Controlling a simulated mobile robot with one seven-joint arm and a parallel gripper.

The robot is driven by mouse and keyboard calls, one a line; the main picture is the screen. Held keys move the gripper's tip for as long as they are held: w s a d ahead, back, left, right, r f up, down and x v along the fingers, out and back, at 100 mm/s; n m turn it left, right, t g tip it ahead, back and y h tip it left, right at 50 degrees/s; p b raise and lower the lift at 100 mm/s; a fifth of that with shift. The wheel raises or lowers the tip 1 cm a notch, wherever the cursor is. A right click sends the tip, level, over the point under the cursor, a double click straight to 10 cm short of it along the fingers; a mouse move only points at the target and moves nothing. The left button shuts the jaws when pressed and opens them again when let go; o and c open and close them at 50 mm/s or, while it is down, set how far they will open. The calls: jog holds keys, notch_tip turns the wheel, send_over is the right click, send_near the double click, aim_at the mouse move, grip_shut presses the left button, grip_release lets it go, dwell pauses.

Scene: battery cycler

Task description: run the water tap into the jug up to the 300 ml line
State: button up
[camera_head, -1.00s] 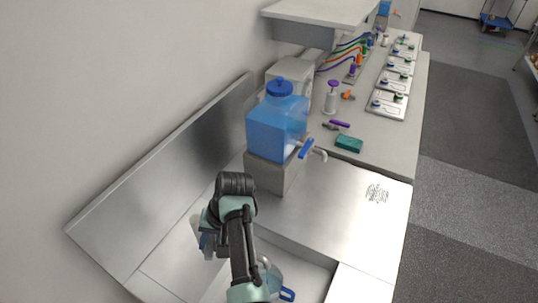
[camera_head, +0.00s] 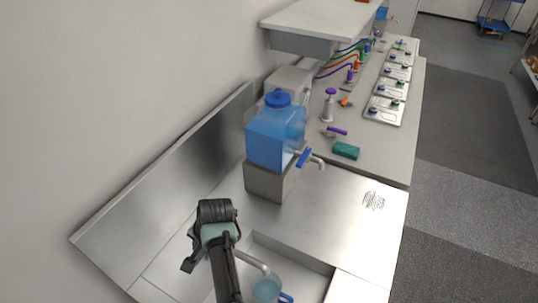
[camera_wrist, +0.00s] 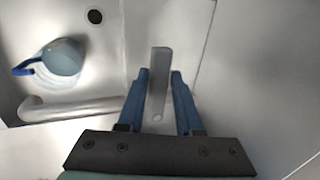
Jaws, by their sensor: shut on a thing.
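The jug (camera_head: 266,290) stands in the sink, partly cut off by the bottom of the head view. It is clear and bluish with a blue handle (camera_head: 287,297); it also shows at the left of the wrist view (camera_wrist: 64,57). Its 300 ml line and water level cannot be read. The water tap's grey spout (camera_head: 252,262) reaches over the sink toward the jug. My gripper (camera_wrist: 160,74) is shut on the tap's pale grey lever (camera_wrist: 160,60), which stands between the blue fingers. In the head view my arm hides the lever. I cannot make out a water stream.
A blue water container (camera_head: 276,135) with its own blue-handled tap (camera_head: 303,158) stands on a grey block (camera_head: 268,180) behind the sink. A drain hole (camera_wrist: 94,16) shows in the sink.

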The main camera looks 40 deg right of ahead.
jog(key=shift+o, duration=1.2)
jog(key=shift+w, duration=0.15)
jog(key=a+p+v, duration=0.1)
jog(key=p+v, duration=0.6)
jog(key=shift+d+r+p, duration=0.3)
jog(key=shift+d+r, duration=0.1)
jog(key=shift+r, duration=0.05)
